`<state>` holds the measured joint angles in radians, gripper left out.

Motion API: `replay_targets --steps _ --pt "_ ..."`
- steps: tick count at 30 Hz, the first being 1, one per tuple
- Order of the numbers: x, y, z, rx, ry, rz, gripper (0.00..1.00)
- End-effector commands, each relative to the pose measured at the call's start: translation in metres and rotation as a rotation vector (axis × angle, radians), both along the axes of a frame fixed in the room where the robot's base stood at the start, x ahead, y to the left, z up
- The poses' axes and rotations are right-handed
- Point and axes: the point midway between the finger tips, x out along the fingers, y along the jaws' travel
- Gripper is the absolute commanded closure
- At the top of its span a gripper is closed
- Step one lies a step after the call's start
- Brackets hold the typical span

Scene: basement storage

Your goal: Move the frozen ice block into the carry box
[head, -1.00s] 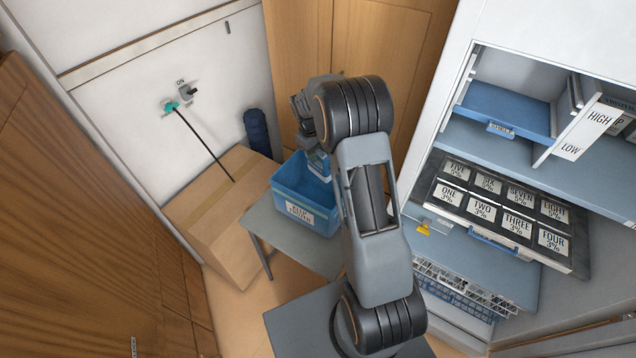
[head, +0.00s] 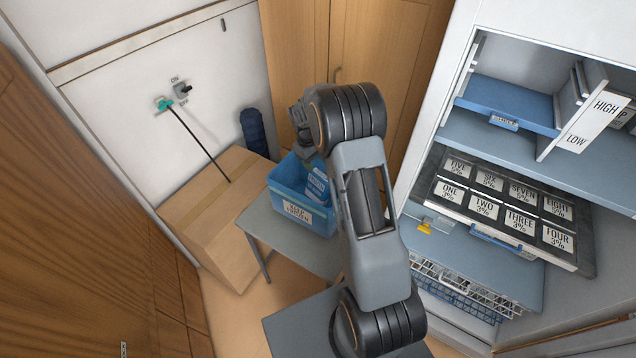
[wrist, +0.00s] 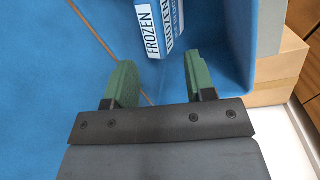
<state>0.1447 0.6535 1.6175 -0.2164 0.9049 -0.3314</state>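The carry box (head: 284,207) is an open blue box with a white label on its front, standing on a small grey table. The frozen ice block (head: 317,182) is blue and white and shows inside the box, near its right side; my arm hides part of that area. In the wrist view the block (wrist: 160,28) lies beyond my fingertips, with "FROZEN" lettering facing me. My gripper (wrist: 163,80) has two green fingers spread apart, with nothing between them. It is over the box; in the head view its fingers are hard to make out.
A cardboard carton (head: 222,215) stands left of the grey table (head: 262,232). A wall lever with a green part (head: 165,104) is behind it. At right are an open cabinet with a blue drawer (head: 508,104), a labelled panel (head: 500,205) and a wire basket (head: 468,287).

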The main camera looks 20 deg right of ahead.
Motion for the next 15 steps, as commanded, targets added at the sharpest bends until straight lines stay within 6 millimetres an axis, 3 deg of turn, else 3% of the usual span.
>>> replay_targets --steps 5,15 --pt "-0.0001 -0.0001 0.0 0.0 0.0 0.0 0.33" --pt "0.0005 0.001 0.0064 0.0 -0.001 -0.001 0.33"
